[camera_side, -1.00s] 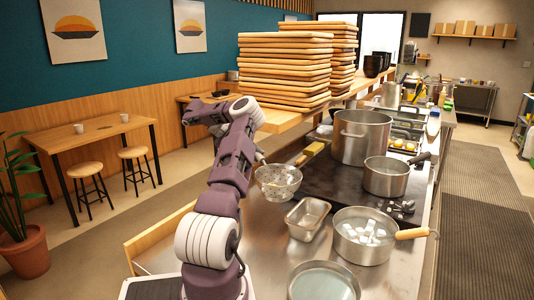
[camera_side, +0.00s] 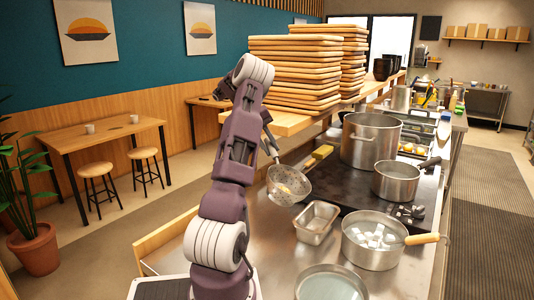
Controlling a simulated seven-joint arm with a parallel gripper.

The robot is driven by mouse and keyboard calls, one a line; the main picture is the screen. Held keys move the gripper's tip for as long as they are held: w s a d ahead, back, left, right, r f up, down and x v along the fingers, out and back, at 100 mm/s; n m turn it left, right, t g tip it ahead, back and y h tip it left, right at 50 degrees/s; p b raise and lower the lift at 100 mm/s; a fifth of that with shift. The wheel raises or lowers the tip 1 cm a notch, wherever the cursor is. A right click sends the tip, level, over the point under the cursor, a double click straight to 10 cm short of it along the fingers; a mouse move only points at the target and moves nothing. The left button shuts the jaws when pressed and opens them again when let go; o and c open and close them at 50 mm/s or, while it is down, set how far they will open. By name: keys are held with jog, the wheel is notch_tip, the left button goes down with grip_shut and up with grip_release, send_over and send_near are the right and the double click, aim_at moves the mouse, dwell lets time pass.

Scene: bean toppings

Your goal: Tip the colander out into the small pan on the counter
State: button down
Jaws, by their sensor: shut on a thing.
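The colander (camera_side: 288,185) is a grey perforated bowl, held tilted above the counter. Some tan contents show low inside it; I cannot make out single pieces. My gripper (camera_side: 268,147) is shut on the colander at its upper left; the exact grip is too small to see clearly. A small rectangular metal pan (camera_side: 317,222) stands on the steel counter (camera_side: 275,258), below and right of the colander, apart from it. A round pan (camera_side: 371,256) with a wooden handle holds several white cubes and stands to the right of the rectangular pan.
A large pot (camera_side: 370,140) and a dark-handled saucepan (camera_side: 396,184) stand on the black stovetop (camera_side: 340,190). Stacked wooden boards (camera_side: 295,75) rise on the shelf behind my gripper. A round vessel (camera_side: 330,284) stands at the counter's front.

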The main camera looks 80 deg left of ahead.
jog(key=shift+w+d+r+g, duration=0.2)
jog(key=shift+w+r+g, duration=0.2)
jog(key=shift+r, duration=0.3)
jog(key=w+d+m+g+y, duration=0.1)
jog(key=w+d+g+y, duration=0.2)
jog(key=w, duration=0.6)
jog(key=w+d+m+g+y, duration=0.1)
jog(key=w+d+g+y, duration=0.3)
jog(key=w+d+g, duration=0.3)
jog(key=shift+w+d+g+y, duration=0.2)
jog(key=shift+w+g+y, duration=0.1)
jog(key=shift+w+g, duration=0.75)
dwell(1.1)
